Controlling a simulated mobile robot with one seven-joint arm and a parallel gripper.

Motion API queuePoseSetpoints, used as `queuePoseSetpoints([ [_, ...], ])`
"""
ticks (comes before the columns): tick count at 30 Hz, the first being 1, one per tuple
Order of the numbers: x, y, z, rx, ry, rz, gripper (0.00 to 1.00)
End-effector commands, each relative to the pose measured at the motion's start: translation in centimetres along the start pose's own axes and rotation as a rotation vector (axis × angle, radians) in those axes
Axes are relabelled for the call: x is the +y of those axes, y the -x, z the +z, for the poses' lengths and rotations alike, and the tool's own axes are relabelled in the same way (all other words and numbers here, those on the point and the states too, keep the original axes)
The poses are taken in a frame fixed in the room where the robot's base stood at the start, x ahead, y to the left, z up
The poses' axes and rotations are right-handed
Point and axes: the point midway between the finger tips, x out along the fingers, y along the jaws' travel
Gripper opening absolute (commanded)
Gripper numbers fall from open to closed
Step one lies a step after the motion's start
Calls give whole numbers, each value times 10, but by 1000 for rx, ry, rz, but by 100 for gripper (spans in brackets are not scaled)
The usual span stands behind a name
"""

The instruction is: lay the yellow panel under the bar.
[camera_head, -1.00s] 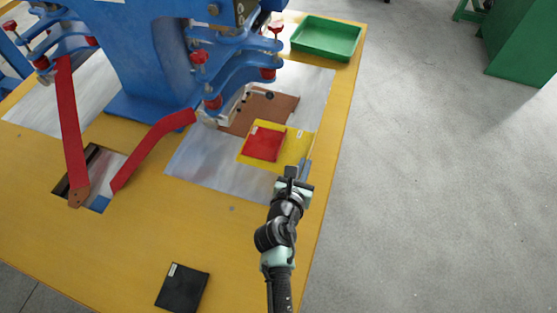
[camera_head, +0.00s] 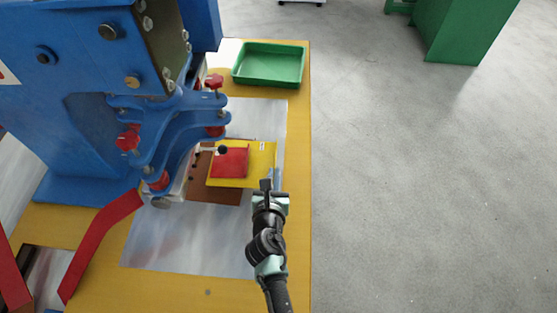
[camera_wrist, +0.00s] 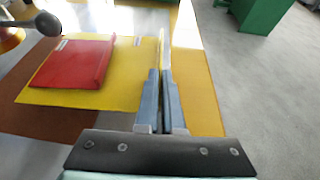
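The yellow panel (camera_head: 262,160) lies over part of a brown board (camera_head: 215,194), and a red folded piece (camera_head: 230,161) rests on it. In the wrist view the yellow panel (camera_wrist: 120,97) spreads left of the fingers, with the red piece (camera_wrist: 75,62) on top. My gripper (camera_head: 266,184) is at the panel's near right edge. Its fingers (camera_wrist: 160,100) are close together, with the panel's edge running between them. The pale bar (camera_head: 188,168) is under the blue press head, left of the panel. Whether the panel's far left edge reaches under the bar is hard to tell.
A rod with a dark knob (camera_head: 222,150) reaches over the panel's left side; the knob (camera_wrist: 48,23) is close in the wrist view. The blue press (camera_head: 100,120) fills the left. A green tray (camera_head: 270,66) stands at the back. Floor to the right is clear.

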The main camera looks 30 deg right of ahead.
Motion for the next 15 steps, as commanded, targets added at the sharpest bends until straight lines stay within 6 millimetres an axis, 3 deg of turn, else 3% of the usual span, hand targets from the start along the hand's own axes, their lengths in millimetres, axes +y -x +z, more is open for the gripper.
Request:
queuePoseSetpoints([
  [15,54,-2,-5,-3,-1,3,0],
])
